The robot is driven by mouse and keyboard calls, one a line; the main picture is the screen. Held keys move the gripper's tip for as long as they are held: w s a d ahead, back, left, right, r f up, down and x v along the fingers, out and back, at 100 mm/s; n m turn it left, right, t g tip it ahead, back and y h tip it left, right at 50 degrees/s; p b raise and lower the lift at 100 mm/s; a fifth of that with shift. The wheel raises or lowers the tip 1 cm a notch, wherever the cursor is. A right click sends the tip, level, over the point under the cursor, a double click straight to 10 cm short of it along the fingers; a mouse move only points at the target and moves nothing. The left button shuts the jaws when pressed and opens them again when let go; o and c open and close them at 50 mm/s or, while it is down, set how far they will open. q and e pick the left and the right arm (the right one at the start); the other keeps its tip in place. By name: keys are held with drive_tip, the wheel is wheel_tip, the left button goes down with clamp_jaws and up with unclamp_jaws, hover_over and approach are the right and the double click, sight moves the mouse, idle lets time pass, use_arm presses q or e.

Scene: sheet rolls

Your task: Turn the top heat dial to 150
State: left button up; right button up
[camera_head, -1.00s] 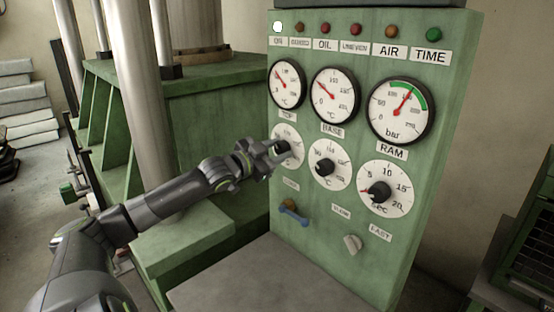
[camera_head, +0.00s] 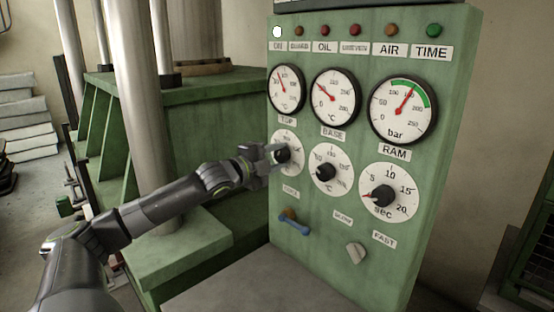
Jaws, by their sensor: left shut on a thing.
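The top heat dial (camera_head: 290,141) is the left one of three white-faced dials on the green control panel (camera_head: 330,223), under the TOP gauge (camera_head: 287,90). My left gripper (camera_head: 280,155) comes in from the left and is shut on the dial's black knob (camera_head: 284,156). The fingers and knob hide part of the dial face, so the setting it points to cannot be read. The TOP gauge's red needle points up and to the left. My right gripper is not in view.
The base dial (camera_head: 326,171) and the seconds dial (camera_head: 390,191) sit close to the right of the gripper. Below are a blue-handled lever (camera_head: 294,222) and a pale knob (camera_head: 355,252). Steel press columns (camera_head: 137,90) stand left, behind my arm.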

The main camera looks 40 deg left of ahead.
use_arm(q)
drive_tip(key=m, duration=0.6)
drive_tip(key=shift+f+m, duration=0.15)
drive_tip(key=shift+m, duration=0.25)
idle(0.4)
drive_tip(key=o, duration=1)
drive_tip(key=shift+s, duration=0.1)
